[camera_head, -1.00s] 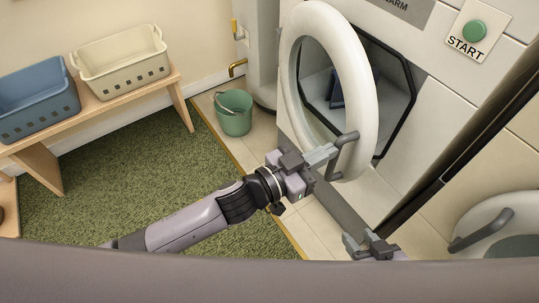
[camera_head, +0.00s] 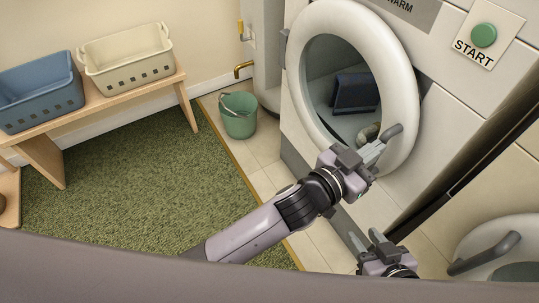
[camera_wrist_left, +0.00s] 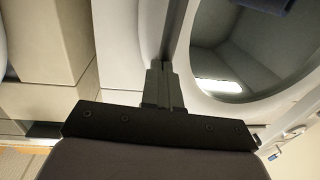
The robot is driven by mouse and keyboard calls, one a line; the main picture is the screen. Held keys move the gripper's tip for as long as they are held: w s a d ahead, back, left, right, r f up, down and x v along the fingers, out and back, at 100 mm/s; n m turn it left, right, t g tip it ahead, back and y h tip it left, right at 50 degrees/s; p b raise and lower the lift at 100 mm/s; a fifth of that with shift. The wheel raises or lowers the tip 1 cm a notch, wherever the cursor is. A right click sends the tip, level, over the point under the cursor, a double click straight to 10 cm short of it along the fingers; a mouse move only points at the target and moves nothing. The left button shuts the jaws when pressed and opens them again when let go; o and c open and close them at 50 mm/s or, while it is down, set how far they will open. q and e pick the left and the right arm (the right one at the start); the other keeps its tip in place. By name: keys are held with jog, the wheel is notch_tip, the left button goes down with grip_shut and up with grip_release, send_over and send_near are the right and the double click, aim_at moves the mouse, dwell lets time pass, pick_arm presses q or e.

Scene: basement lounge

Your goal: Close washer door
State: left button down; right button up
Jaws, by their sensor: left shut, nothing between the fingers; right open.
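The washer door (camera_head: 404,78) is a round white ring with a glass window and a grey handle (camera_head: 392,133) at its lower right. It lies nearly over the drum opening of the white washer; I cannot tell whether it is fully shut. Dark blue cloth and a smaller tan item show through the window. My left gripper (camera_head: 374,150) is shut and empty, with its fingertips at the door's lower rim beside the handle. In the left wrist view, its shut fingers (camera_wrist_left: 163,88) are close to the door ring. My right gripper (camera_head: 368,243) is open and empty, low in front of the washer.
A green START button (camera_head: 483,35) is on the washer's panel. A second round door with a handle (camera_head: 487,252) is at the lower right. A green bucket (camera_head: 238,116) stands on the tiles; a bench carries a blue basket (camera_head: 38,92) and a cream basket (camera_head: 127,58).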

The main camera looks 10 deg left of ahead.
pick_arm(q)
jog(key=shift+w+d+r, duration=0.1)
jog(key=shift+d+r, duration=0.2)
jog(key=shift+d, duration=0.05)
pick_arm(e)
jog(key=shift+s+d+f, duration=0.1)
jog(key=shift+d+f, duration=0.05)
jog(key=shift+d, duration=0.25)
